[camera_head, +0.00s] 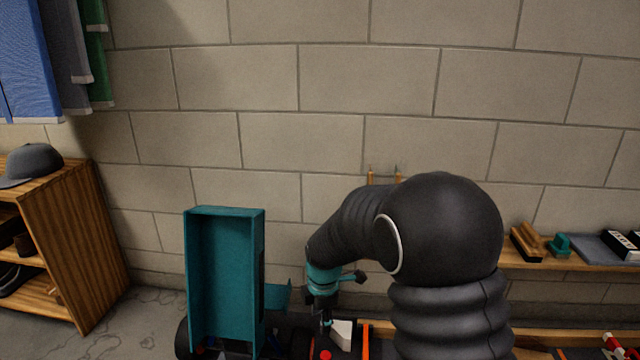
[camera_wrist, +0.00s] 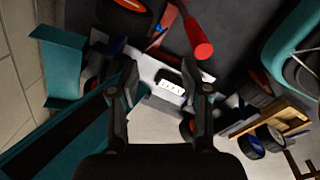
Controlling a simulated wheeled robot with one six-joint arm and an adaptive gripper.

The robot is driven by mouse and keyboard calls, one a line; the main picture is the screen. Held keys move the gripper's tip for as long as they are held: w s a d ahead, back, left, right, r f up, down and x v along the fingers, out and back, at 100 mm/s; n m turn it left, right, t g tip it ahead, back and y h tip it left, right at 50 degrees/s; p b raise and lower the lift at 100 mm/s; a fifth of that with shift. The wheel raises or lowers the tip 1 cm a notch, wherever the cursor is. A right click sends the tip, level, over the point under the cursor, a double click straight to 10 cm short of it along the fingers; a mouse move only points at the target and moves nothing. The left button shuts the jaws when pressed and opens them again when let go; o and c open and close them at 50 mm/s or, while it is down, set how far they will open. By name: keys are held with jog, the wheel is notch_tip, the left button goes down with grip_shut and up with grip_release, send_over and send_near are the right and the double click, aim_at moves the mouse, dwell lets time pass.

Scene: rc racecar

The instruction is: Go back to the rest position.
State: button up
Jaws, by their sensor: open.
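My gripper (camera_wrist: 159,72) is open, its two dark fingers apart in the wrist view. In the head view my gripper (camera_head: 324,318) points down over the racecar at the lower middle. A white block with a dark label (camera_wrist: 170,86) shows between and beyond the fingers; I cannot tell whether they touch it. A white block (camera_head: 342,334) also shows beside the gripper in the head view. The car's teal body (camera_head: 225,285) stands raised and open to the left. A red cylinder (camera_wrist: 203,50) and dark wheels (camera_wrist: 270,138) surround the fingers. Much of the car is below the head view's edge.
A wooden cabinet (camera_head: 95,245) with a grey cap (camera_head: 35,164) stands at the left, with clothes (camera_head: 25,60) hanging above. A wooden wall shelf (camera_head: 540,262) with small items runs along the right. The block wall (camera_head: 300,80) closes off the back.

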jog(key=s+d+r+m+t+p, duration=0.1)
jog(key=s+d+r+m+p, duration=0.1)
jog(key=s+d+r+m, duration=0.6)
jog(key=s+d+r+m+t+p, duration=0.1)
jog(key=s+r+m, duration=0.2)
jog(key=r, duration=0.8)
jog(key=s+d+r+m+p, duration=0.1)
jog(key=s+d+r+m, duration=0.1)
jog(key=s, duration=0.3)
jog(key=s+d+r+m+t+p, duration=0.1)
jog(key=s+d+r+m, duration=0.1)
jog(key=s+m, duration=0.3)
jog(key=s+d+r+m+t+p, duration=0.1)
jog(key=s+d+r+m, duration=0.1)
jog(key=s+r+m, duration=0.2)
jog(key=shift+s+d+p, duration=0.3)
jog(key=shift+s+p, duration=0.05)
jog(key=shift+s, duration=0.85)
